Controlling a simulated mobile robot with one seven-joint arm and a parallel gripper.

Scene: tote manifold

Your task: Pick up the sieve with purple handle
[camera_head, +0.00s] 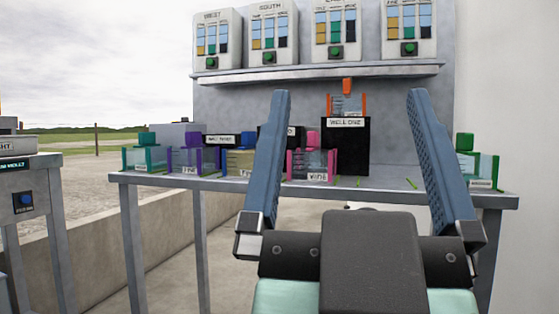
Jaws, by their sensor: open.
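The sieve with the purple handle (187,158) appears to be the purple-framed item standing on the table at the left, with a small white label on its front. It stands between a teal-framed item and a yellow-framed one. My gripper (349,96) is in the foreground, right of the middle, with its two blue fingers wide apart and nothing between them. The gripper is well to the right of the purple item and nearer the camera. The mesh of the sieve is too small to make out.
An orange-framed item (347,104) sits on a black box (350,150). A shelf (320,73) with several panels hangs above.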

